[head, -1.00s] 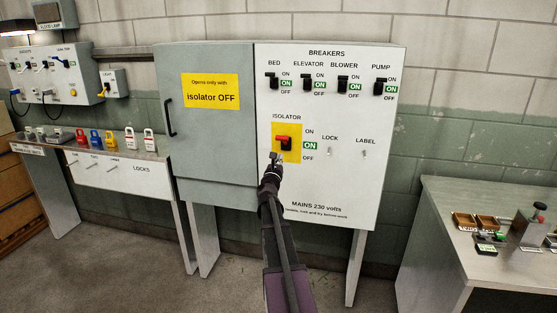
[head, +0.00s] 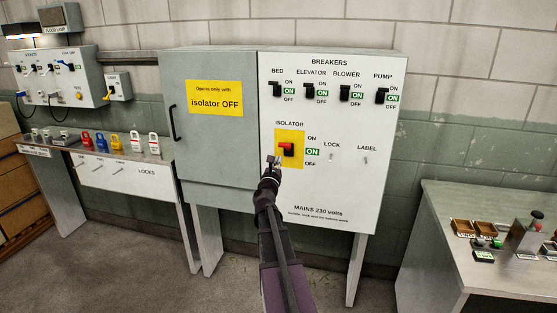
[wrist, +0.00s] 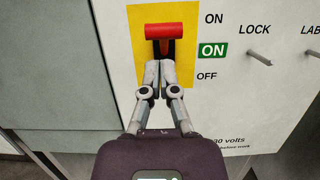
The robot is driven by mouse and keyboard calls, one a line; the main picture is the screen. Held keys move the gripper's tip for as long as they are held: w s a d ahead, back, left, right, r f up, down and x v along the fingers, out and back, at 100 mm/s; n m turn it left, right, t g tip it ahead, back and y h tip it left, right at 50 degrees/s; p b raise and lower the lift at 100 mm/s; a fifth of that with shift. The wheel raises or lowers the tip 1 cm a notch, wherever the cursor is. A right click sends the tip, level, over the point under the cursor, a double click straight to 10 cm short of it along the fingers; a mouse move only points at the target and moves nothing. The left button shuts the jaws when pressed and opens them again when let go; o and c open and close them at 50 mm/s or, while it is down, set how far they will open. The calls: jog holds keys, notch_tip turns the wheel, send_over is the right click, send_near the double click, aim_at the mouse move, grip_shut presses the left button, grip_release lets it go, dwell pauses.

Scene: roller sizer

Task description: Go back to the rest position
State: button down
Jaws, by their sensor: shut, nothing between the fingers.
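The isolator is a red handle (head: 287,149) on a yellow plate (head: 281,135) on the front of the white breaker panel (head: 345,190). The green ON label lies beside it, between the printed ON and OFF. In the wrist view the red T-shaped handle (wrist: 172,32) has its crossbar at the top. My gripper (head: 275,160) is at the plate's lower left edge in the head view. In the wrist view its shut, empty fingertips (wrist: 161,66) appear just below the handle's bar, over its stem. Whether they touch the handle I cannot tell.
A grey cabinet door (head: 212,150) with a black handle stands left of the panel. A bench with several coloured padlocks (head: 103,143) is further left. A table (head: 450,215) with small trays stands at the right. Lock and label pegs (head: 331,157) stick out right of the isolator.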

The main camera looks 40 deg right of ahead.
jog(key=shift+s+a+r, duration=0.15)
jog(key=shift+a+r, duration=0.1)
dwell(0.6)
jog(key=w+a+f+n+t+y+p, duration=0.1)
jog(key=w+a+n+y, duration=0.25)
jog(key=a+n, duration=0.3)
jog(key=w+a+f+n+t+y+p, duration=0.1)
jog(key=w+a+f+n+t+y, duration=0.1)
jog(key=a+n+y, duration=0.5)
jog(key=w+a+f+n+t+y+p, duration=0.1)
jog(key=w+a+n+y+p, duration=0.15)
jog(key=a+n, duration=0.45)
jog(key=s+a+f+n+g+y+p, duration=0.1)
jog(key=a+f+n+g+y, duration=0.15)
jog(key=a+n, duration=0.4)
jog(key=s+a+f+n+g+y, duration=0.2)
jog(key=a+f+n+y, duration=0.15)
jog(key=a, duration=0.65)
jog(key=s+a+f+n+g+p, duration=0.2)
jog(key=s+a+n+g, duration=0.3)
jog(key=s+n, duration=0.3)
jog(key=s+a+f+n+g+h+p, duration=0.1)
jog(key=s+a+f+n+g+p, duration=0.1)
jog(key=s+a+n+g, duration=0.4)
jog(key=s+a+n, duration=0.1)
jog(key=s+n, duration=0.1)
jog(key=s, duration=0.3)
jog(key=shift+s+n, duration=0.3)
jog(key=shift+n, duration=0.05)
